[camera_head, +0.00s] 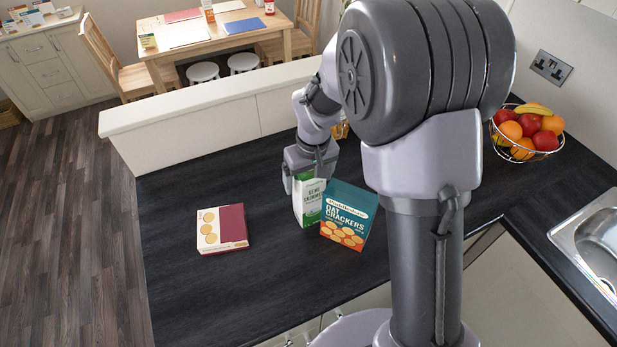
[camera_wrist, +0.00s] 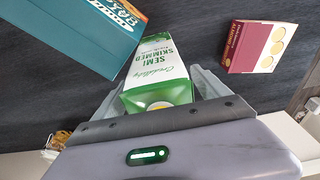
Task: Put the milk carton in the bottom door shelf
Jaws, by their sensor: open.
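The milk carton (camera_head: 309,204), white and green with "semi skimmed" on it, stands upright on the dark worktop, just left of the oat crackers box. My gripper (camera_head: 311,172) is at the top of the carton. In the wrist view the carton (camera_wrist: 160,75) lies between the two fingers of my open gripper (camera_wrist: 160,90), one finger on each side. I cannot tell whether the fingers touch it. No fridge or door shelf shows in either view.
The teal oat crackers box (camera_head: 347,216) stands close on the carton's right. A red and cream box (camera_head: 222,229) lies to the left. A wire fruit bowl (camera_head: 526,131) and sink (camera_head: 590,243) are at the right. The worktop (camera_head: 180,295) is clear at front left.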

